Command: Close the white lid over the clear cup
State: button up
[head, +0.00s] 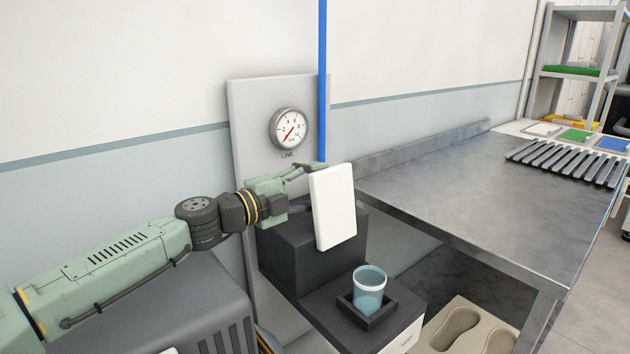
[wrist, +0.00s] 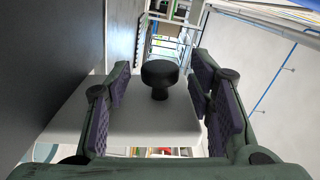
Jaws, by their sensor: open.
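The white lid (head: 333,208) stands raised and nearly upright on the dark block, leaning slightly. The clear cup (head: 369,290), bluish and open at the top, sits below it in a small black square holder (head: 388,318). My gripper (head: 304,188) is at the left side of the lid, partly hidden by it. In the wrist view the lid (wrist: 115,128) lies ahead, and a black knob (wrist: 160,76) on it stands between the two spread fingers of my gripper (wrist: 160,84). I see a gap on both sides of the knob.
A grey panel with a round gauge (head: 289,128) stands right behind my gripper. A blue vertical pipe (head: 322,80) runs near the lid. The metal table (head: 470,190) to the right is mostly bare, with a slatted rack (head: 568,160). A tray with insole shapes (head: 465,325) is lower right.

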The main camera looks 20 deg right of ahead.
jog(key=shift+w+d, duration=0.1)
jog(key=shift+d, duration=0.1)
grip_shut()
dwell(0.6)
